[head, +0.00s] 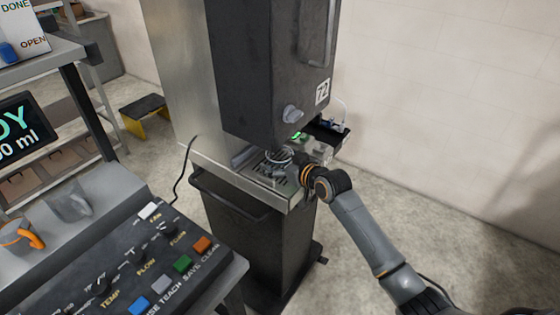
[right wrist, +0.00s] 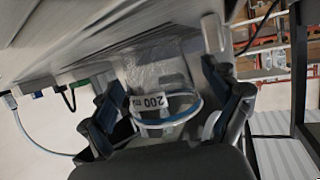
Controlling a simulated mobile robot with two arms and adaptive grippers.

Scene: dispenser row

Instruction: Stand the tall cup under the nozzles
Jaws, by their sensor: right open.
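A clear cup with a white "200 ml" label (right wrist: 152,102) and a blue line around it sits between the fingers of my right gripper (right wrist: 165,112) in the right wrist view. In the head view a clear round rim (head: 278,154), apparently this cup's, shows at the drip grate (head: 270,171) beneath the dark dispenser head (head: 270,80). My right gripper (head: 285,172) is open beside it at the front of the grate. Touch between fingers and cup cannot be told. The nozzles are hidden under the dispenser head. My left gripper is not in view.
A small unit with a green light (head: 315,148) and a black tray (head: 328,132) stand right of the grate. A control panel (head: 150,265) with coloured buttons fills the lower left, with an orange-handled cup (head: 18,236) and a translucent grey vessel (head: 69,204) behind it.

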